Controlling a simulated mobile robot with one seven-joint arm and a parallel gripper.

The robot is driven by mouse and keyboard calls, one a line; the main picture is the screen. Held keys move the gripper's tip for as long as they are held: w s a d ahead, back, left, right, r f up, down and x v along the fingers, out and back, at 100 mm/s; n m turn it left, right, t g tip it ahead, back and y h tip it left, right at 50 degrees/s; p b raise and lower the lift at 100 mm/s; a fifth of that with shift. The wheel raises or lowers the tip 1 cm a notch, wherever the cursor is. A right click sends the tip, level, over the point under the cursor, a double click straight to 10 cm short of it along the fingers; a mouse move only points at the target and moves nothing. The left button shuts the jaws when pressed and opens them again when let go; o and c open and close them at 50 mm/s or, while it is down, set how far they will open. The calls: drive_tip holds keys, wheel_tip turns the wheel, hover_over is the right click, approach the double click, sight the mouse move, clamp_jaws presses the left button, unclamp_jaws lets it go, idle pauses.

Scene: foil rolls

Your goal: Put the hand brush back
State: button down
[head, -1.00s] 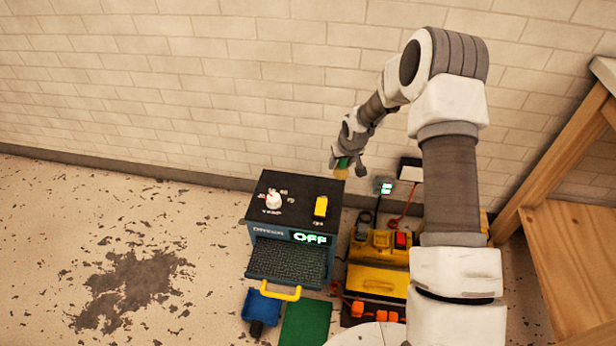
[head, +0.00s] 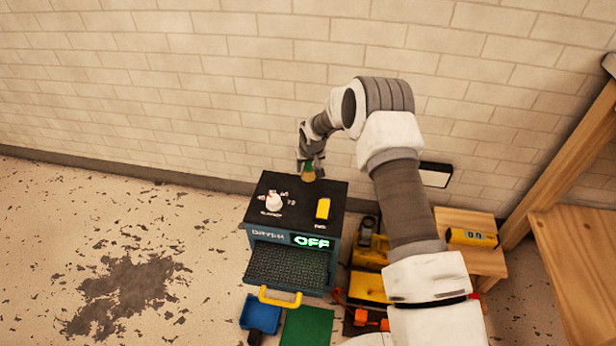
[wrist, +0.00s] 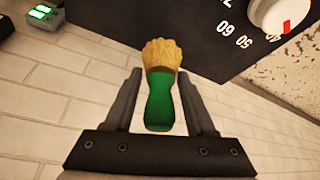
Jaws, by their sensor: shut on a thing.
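The hand brush (wrist: 160,108) has a green handle and tan bristles. In the wrist view it lies between my gripper's fingers (wrist: 160,82), bristles pointing away from the palm. My gripper is shut on its green handle. In the head view my gripper (head: 311,160) is above the back edge of the dryer's black top, with the tan bristles (head: 309,175) hanging just below it. A flat green mat (head: 307,327) lies on the floor in front of the dryer, beside a blue dustpan-like tray (head: 261,313). Nothing lies on the visible part of the mat.
The dryer (head: 252,208) has a white knob, a yellow switch, an OFF display and a mesh tray with a yellow handle. Yellow cases (head: 371,287) and cables stand to its right, near a wooden stool (head: 487,262) and shelf (head: 575,250).

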sight(308, 175)
drive_tip(key=shift+f+b, duration=0.65)
drive_tip(key=shift+f, duration=1.1)
drive_tip(key=shift+f, duration=0.15)
drive_tip(key=shift+c, duration=1.1)
unclamp_jaws()
